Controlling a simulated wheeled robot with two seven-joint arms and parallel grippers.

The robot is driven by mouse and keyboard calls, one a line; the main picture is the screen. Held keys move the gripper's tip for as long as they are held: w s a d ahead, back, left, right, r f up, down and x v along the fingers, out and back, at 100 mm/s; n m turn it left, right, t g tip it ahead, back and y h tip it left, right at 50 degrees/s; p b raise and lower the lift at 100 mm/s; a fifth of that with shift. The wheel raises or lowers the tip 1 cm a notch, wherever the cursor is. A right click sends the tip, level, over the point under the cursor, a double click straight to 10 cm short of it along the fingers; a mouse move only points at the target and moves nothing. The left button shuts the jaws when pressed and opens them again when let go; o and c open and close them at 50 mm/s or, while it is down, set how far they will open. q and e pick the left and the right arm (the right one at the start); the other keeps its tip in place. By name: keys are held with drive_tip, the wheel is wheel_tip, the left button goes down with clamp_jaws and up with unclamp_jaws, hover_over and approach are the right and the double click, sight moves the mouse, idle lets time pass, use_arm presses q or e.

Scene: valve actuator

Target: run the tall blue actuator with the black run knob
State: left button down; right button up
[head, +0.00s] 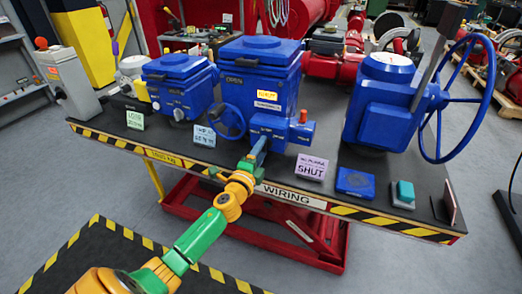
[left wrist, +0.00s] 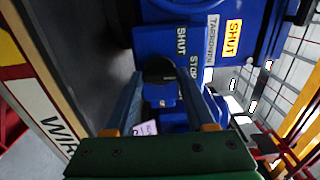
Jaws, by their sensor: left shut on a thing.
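The tall blue actuator (head: 278,84) stands on the dark bench top near the middle of the head view, with an "OPEN" marking on top and a small red part on its right side. My left gripper (head: 257,146) is at its lower front. In the left wrist view, the black run knob (left wrist: 160,70) sits between the two fingertips of my left gripper (left wrist: 160,88), which is shut on it. "SHUT" and "STOP" are lettered on the blue housing (left wrist: 190,42) beside the knob. The knob is hidden in the head view. My right gripper is not in view.
A shorter blue actuator (head: 180,82) stands to the left, and a blue gearbox with a large handwheel (head: 450,95) to the right. Small signs, a blue block (head: 355,183) and a teal block (head: 404,193) lie along the bench's striped front edge (head: 385,218).

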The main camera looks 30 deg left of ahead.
use_arm(q)
drive_tip(key=shift+f, duration=0.15)
drive_tip(key=shift+c, duration=1.2)
unclamp_jaws()
drive_tip(key=v, duration=0.7)
drive_tip(key=shift+s+d, duration=0.1)
